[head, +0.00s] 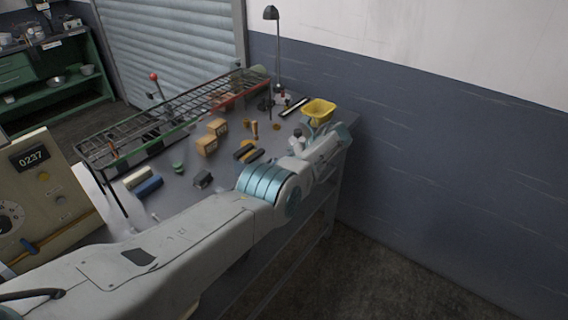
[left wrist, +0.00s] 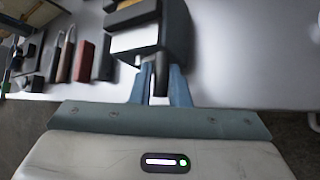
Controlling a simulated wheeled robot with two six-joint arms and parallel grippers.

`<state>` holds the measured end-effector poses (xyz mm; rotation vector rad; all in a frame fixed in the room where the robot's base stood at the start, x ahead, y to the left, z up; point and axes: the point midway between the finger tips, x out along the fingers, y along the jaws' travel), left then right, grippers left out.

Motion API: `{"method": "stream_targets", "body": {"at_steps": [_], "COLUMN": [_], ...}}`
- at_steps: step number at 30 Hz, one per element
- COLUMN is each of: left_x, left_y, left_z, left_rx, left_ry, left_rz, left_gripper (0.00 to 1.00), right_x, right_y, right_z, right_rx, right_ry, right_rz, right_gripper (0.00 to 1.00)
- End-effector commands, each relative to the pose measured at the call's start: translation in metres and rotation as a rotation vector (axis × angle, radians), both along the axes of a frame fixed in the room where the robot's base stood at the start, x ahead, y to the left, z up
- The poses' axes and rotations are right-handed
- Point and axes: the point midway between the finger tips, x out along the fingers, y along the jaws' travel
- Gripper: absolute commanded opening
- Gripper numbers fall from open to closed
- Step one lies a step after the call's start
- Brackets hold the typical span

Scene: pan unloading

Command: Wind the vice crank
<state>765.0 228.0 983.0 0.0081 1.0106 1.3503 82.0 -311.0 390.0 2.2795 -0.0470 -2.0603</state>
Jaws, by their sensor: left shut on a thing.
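In the left wrist view, a dark block that looks like the vice (left wrist: 178,32) stands at the table edge. A short dark bar, which looks like its crank handle (left wrist: 161,74), points toward my wrist. My left gripper (left wrist: 159,86) has its blue-grey fingers on either side of this bar and is shut on it. In the head view my left arm reaches across to the table's right end, where the gripper (head: 330,140) is small and partly hidden by my own wrist. I cannot make out the vice there. My right gripper is in neither view.
The grey workbench (head: 180,203) holds small boxes (head: 207,146), a yellow bin (head: 318,110), a wire rack (head: 180,112) and a lamp (head: 277,60). A machine with a dial (head: 40,205) stands at left. Several tools (left wrist: 83,60) lie left of the vice. Floor at right is clear.

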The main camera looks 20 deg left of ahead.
Motion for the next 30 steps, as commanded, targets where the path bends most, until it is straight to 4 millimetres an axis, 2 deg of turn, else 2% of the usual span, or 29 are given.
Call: {"method": "stream_targets", "body": {"at_steps": [1,6,7,9,10,20,25,30], "left_x": [-0.004,-0.004,-0.004,-0.004,-0.004,-0.001,0.002,0.006], "left_y": [0.002,0.002,0.003,0.003,0.003,-0.002,-0.021,-0.048], "left_z": [-0.009,-0.009,-0.008,-0.008,-0.007,-0.002,0.01,0.026], "left_rx": [-0.001,-0.001,-0.001,0.0,0.0,-0.001,-0.001,-0.001], "left_ry": [0.016,0.015,0.015,0.014,0.013,0.005,0.003,0.004], "left_rz": [0.004,0.005,0.006,0.005,0.006,0.002,0.0,0.002], "left_gripper": [0.0,0.0,0.2,0.33,0.35,0.35,0.35,0.35], "right_x": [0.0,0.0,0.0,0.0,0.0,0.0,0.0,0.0], "right_y": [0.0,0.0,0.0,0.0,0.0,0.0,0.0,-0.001], "right_z": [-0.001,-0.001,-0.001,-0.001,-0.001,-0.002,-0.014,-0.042], "right_rx": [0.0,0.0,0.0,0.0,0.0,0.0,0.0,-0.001], "right_ry": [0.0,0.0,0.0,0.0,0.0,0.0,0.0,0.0], "right_rz": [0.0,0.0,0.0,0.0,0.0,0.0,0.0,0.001], "right_gripper": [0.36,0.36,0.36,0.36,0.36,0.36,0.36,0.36]}}
